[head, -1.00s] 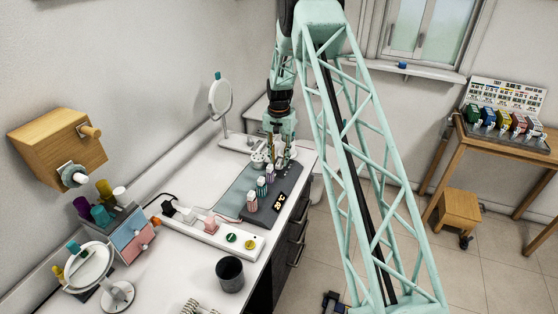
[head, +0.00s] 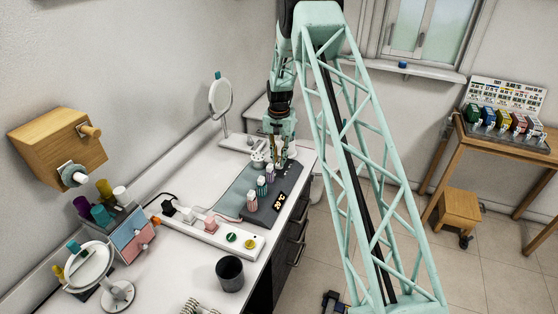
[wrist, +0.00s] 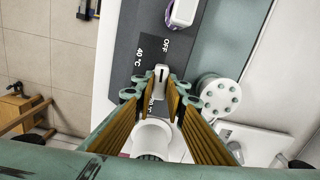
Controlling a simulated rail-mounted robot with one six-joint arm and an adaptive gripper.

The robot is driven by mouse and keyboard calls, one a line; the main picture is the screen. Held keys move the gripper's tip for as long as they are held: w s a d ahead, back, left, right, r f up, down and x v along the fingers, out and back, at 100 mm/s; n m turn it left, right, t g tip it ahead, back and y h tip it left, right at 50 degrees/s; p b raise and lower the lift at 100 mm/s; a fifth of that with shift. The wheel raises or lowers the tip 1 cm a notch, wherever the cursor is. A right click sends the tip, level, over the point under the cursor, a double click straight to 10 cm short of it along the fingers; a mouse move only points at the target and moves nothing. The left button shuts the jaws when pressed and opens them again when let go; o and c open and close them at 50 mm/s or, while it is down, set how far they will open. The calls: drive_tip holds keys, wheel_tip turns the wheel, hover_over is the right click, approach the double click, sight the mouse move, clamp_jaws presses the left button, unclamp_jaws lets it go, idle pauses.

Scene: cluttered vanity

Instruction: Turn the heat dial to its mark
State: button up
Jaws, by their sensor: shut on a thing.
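The heat dial (wrist: 161,73) is a small white knob with a dark pointer line, on a dark strip printed "OFF" and "40 °C". A further temperature label near the fingers is partly covered. My gripper (wrist: 160,92) is over the dial with its ribbed orange-brown fingers on both sides of it, shut on it.
A round mirror (head: 220,97) stands behind. A dark cup (head: 230,272) and a power strip (head: 212,232) are nearer.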

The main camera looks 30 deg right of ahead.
sight(279, 161)
drive_tip(key=shift+f+n+b, duration=0.1)
drive_tip(key=shift+n+b, duration=0.25)
drive_tip(key=shift+n, duration=0.15)
drive_tip(key=n+b, duration=0.2)
drive_tip(key=n, duration=0.2)
drive_tip(key=shift+n, duration=0.4)
drive_tip(key=shift+n+b, duration=1.05)
drive_tip(key=shift+n, duration=1.55)
drive_tip(key=o, duration=0.8)
drive_tip(key=shift+o, duration=0.2)
drive_tip(key=shift+r, duration=0.2)
wheel_tip(279, 161, up, 12)
drive_tip(key=shift+f, duration=0.1)
